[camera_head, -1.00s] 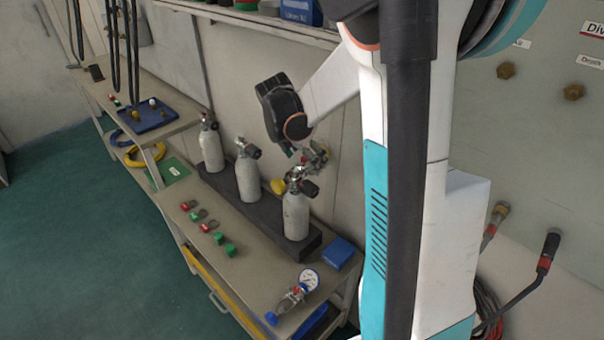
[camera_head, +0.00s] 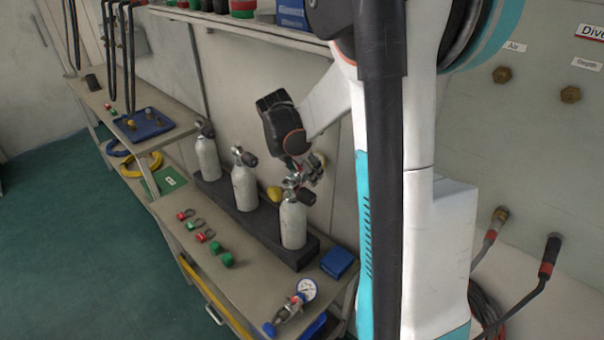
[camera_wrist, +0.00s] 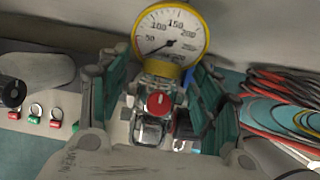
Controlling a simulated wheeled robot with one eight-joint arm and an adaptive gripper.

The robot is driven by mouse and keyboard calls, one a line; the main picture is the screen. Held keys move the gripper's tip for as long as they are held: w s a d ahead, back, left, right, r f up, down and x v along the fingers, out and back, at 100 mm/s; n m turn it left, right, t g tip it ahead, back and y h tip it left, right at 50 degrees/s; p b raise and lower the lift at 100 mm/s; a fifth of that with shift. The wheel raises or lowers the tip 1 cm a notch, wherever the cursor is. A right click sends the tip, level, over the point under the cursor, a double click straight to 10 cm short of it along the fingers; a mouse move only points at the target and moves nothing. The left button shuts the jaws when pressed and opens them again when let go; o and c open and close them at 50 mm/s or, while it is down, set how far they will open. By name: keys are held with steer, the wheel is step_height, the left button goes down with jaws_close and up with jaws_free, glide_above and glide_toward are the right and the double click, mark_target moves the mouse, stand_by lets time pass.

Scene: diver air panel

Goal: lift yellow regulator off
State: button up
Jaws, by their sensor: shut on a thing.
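The yellow regulator shows in the wrist view as a yellow-rimmed white gauge (camera_wrist: 170,38) above a metal body with a red knob (camera_wrist: 160,104). In the head view its metal body (camera_head: 312,174) and a yellow part (camera_head: 274,194) are at the top of the rightmost grey cylinder (camera_head: 293,224). My gripper (camera_wrist: 162,110) has its teal-padded fingers on both sides of the regulator body and is shut on it. In the head view my gripper (camera_head: 292,160) reaches down from above; its fingertips are partly hidden. Whether the regulator still touches the cylinder valve cannot be told.
Two more grey cylinders (camera_head: 243,187) (camera_head: 207,158) stand in the dark rack. A blue box (camera_head: 337,263) and a blue regulator with a gauge (camera_head: 293,305) lie on the bench at right. A shelf (camera_head: 250,25) is above.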

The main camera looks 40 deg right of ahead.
step_height(320, 180, up, 7)
steer(key=p, duration=0.3)
steer(key=s+a+p, duration=0.2)
steer(key=a+p, duration=0.1)
steer(key=a, duration=1.4)
steer(key=shift+s+a, duration=0.15)
steer(key=shift+a, duration=0.25)
